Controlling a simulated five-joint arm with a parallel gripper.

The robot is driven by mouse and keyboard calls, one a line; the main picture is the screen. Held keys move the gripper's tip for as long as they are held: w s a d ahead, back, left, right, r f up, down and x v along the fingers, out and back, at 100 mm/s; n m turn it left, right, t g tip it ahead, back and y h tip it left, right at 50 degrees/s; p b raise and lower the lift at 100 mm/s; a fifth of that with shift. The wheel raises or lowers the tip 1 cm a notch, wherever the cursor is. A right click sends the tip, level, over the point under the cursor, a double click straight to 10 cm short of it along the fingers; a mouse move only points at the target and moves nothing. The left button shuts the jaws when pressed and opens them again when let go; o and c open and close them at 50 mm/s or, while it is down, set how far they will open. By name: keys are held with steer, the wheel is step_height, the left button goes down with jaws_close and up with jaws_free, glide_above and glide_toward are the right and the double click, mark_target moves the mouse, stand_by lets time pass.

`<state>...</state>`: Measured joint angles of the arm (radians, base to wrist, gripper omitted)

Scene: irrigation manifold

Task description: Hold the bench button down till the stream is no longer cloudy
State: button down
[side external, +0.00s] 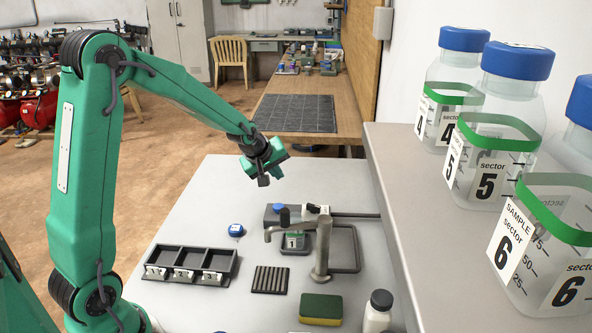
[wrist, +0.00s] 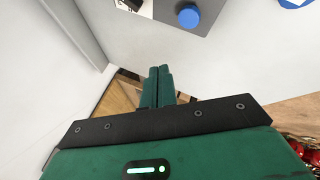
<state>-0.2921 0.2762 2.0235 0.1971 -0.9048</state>
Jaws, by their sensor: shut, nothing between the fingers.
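The round blue button (wrist: 189,16) sits on a dark grey box at the top of the wrist view. The same box (side external: 270,218) shows on the bench in the side view, with the blue button (side external: 277,208) on top. My gripper (side external: 264,180) is above and behind the box, apart from the button. In the wrist view its fingers (wrist: 160,70) are together, with nothing between them. A metal tap (side external: 322,250) stands in front of the box, its spout bent down at left above a dark slotted grate (side external: 269,280). I cannot make out any stream below the spout.
A black three-part tray (side external: 189,265) and a blue lid (side external: 236,230) lie to the left. A sponge (side external: 321,308) and white bottle (side external: 377,312) are in front. Sample bottles (side external: 487,150) line the right shelf.

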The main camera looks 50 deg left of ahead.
mark_target(277, 207)
steer(key=shift+f, duration=3.6)
steer(key=shift+s+a+f, duration=0.1)
steer(key=shift+f, duration=0.95)
stand_by(1.5)
steer(key=shift+r, duration=0.1)
stand_by(0.9)
steer(key=shift+r, duration=0.95)
